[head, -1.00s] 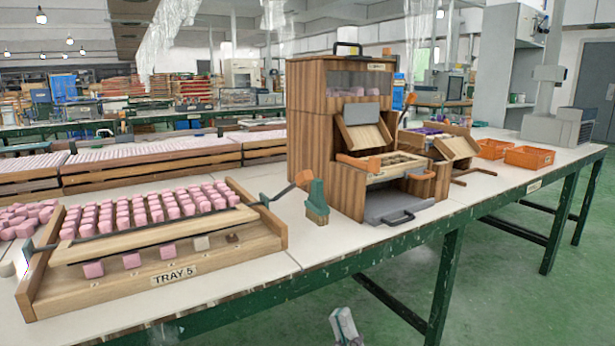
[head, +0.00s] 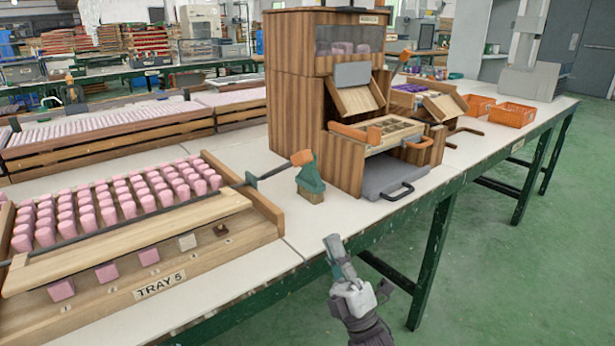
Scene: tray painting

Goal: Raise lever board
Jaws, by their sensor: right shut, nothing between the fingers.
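The tray marked TRAY 5 (head: 265,228) stands at the left of the table in the head view, with rows of pink blocks. A pale wooden lever board (head: 130,240) lies along its front, above several blocks set in the front face. A dark lever rod with an orange handle (head: 301,157) sticks out at the tray's right end. My right gripper (head: 334,243) is shut and empty, low in front of the table edge. It is apart from the lever and the board. My left gripper is not in view.
A green-topped brush (head: 310,180) stands beside the orange handle. A wooden machine (head: 295,100) with a grey drawer (head: 385,178) stands to the right. Orange crates (head: 512,114) sit farther right.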

